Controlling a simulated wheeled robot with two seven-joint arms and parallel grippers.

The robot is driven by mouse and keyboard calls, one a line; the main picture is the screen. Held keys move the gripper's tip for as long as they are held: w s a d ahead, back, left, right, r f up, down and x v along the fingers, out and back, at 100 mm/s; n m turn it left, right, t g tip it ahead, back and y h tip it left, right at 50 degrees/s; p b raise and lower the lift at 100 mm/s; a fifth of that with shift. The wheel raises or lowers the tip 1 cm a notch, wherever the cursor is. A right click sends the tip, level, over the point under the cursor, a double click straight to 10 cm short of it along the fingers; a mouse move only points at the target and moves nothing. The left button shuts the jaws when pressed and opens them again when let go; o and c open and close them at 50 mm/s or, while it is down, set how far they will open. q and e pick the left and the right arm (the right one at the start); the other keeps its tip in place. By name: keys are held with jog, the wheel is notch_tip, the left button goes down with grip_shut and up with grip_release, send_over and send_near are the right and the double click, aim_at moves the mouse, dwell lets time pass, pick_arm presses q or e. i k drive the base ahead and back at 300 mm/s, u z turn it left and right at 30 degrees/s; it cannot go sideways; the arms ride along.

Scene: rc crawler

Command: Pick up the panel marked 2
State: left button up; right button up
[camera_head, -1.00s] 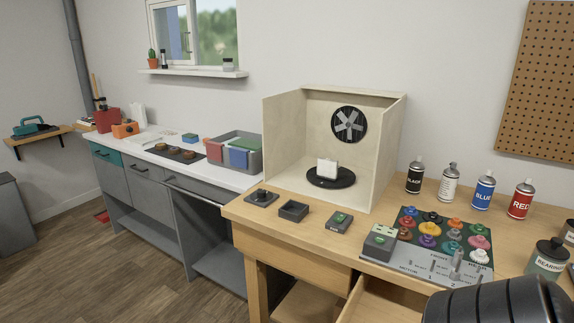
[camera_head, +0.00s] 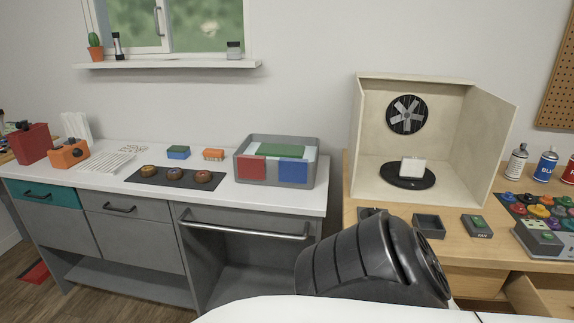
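No panel with a readable 2 shows in the head view. A small white block-like piece (camera_head: 412,167) stands on a black round turntable (camera_head: 409,182) inside an open-fronted pale booth (camera_head: 451,161). A grey bin (camera_head: 274,141) on the white counter has red (camera_head: 251,169), blue (camera_head: 293,171) and green (camera_head: 282,150) flat pieces at its front and top. Whether any of these bears a number I cannot tell. Neither gripper is in view; a black ribbed part of my own arm covers the bottom centre.
The white counter (camera_head: 110,185) also holds a dark mat (camera_head: 176,179) with round brown parts. On the wooden bench (camera_head: 455,251) are a small dark tray (camera_head: 429,226), a button box (camera_head: 477,226) and spray cans (camera_head: 516,163) at the right. A gap separates counter and bench.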

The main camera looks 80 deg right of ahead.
aim_at(411, 167)
jog(key=i, duration=0.4)
jog(key=z, duration=2.75)
